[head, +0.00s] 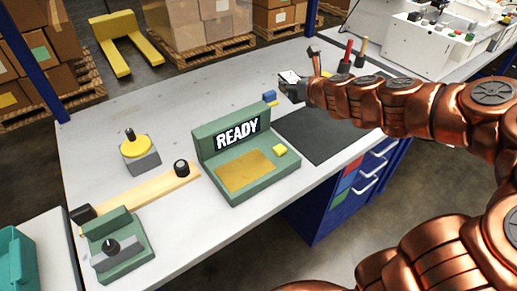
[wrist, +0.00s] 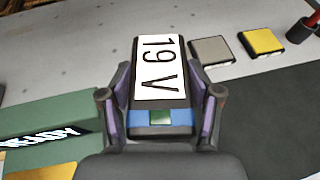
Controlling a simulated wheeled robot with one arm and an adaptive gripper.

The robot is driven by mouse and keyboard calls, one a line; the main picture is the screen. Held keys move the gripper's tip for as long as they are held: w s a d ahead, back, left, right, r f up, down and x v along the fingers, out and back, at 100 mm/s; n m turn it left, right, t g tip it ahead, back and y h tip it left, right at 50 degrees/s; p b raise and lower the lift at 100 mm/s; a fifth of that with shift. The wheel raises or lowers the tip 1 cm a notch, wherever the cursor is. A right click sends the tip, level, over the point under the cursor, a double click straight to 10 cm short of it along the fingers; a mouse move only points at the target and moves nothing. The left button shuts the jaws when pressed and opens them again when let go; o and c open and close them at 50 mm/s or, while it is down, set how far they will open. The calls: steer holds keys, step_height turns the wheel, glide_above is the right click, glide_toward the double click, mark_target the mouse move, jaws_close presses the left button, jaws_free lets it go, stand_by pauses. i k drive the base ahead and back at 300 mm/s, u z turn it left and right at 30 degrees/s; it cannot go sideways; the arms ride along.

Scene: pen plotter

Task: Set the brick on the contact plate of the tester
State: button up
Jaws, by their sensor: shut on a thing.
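My gripper (head: 290,88) is shut on a dark brick (wrist: 160,88) with a white label reading "19 V". The brick's near end in the wrist view is blue with a small green square, and the fingers (wrist: 160,107) press its two sides. In the head view, the brick is small and partly hidden at the gripper, behind the tester. The green tester (head: 207,152) shows READY on its display. Its gold contact plate (head: 245,172) is bare and lies nearer the head camera than the gripper. The tester also shows at lower left in the wrist view (wrist: 60,108).
A grey block (wrist: 212,51) and a yellow block (wrist: 262,43) lie beyond the brick. A dark mat (head: 320,135) lies right of the tester. A yellow button device (head: 138,150) and a wooden strip (head: 150,190) are at left. A red-handled tool (head: 348,50) stands at back.

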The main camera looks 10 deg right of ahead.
mark_target(244, 170)
steer(key=u, duration=3.2)
steer(key=k, duration=1)
steer(key=z, duration=0.85)
